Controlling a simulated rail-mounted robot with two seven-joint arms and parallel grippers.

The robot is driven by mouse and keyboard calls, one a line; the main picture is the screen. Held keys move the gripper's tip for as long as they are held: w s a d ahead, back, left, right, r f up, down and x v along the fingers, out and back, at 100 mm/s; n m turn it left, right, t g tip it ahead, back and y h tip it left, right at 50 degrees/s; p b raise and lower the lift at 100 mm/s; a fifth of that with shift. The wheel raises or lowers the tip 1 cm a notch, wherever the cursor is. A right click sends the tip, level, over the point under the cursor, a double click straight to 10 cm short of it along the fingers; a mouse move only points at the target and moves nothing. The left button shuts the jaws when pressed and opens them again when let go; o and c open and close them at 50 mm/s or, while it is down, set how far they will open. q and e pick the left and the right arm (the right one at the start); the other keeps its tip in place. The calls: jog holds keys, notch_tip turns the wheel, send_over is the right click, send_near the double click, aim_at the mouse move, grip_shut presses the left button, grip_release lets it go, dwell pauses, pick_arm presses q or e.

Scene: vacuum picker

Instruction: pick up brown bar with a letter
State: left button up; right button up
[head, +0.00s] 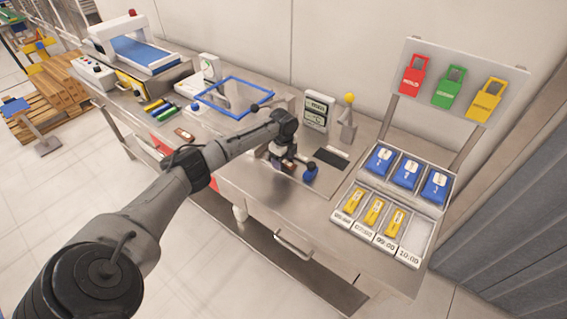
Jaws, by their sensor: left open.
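My left gripper (286,166) is open and points down over the bench right of the blue frame, well away from that bar. Something small and brownish shows around its fingertips; I cannot tell what it is. A small blue object (310,174) stands just right of the gripper. My right gripper is out of view.
A blue-edged frame (235,96) and a white card stand (318,110) stand at the back. A sloped rack (418,238) holds yellow and blue packs at the right. Red, green and yellow tags hang on a panel (408,62). A white scanner-like machine (135,45) is at the far left.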

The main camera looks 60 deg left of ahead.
pick_arm(q)
jog(key=c, duration=1.1)
jog(key=shift+r, duration=0.1)
